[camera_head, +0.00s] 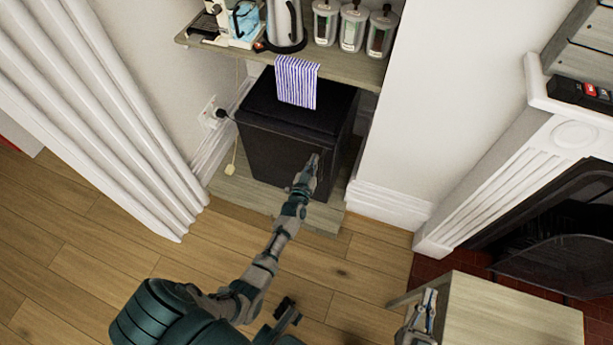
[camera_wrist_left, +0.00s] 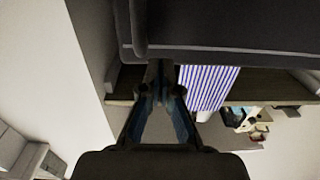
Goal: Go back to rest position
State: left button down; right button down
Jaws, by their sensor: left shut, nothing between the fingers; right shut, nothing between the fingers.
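My left gripper (camera_head: 313,163) is shut and empty at the end of the outstretched left arm. In the head view it overlaps the right part of the front of a small black fridge (camera_head: 270,152); I cannot tell whether it touches. In the left wrist view its fingers (camera_wrist_left: 160,72) meet, with the dark fridge (camera_wrist_left: 230,30) close beyond them. The fridge door looks closed. My right gripper (camera_head: 429,296) is shut and empty at the lower right, over the edge of a low pale table.
The low table (camera_head: 510,310) and fireplace (camera_head: 560,220) are at right. Wood floor (camera_head: 90,245) is clear at left, beside the white curtain (camera_head: 100,110).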

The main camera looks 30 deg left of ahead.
pick_arm(q)
jog(key=v, duration=0.7)
jog(key=shift+d, duration=0.2)
pick_arm(e)
jog(key=shift+s+d, duration=0.1)
jog(key=shift+d, duration=0.1)
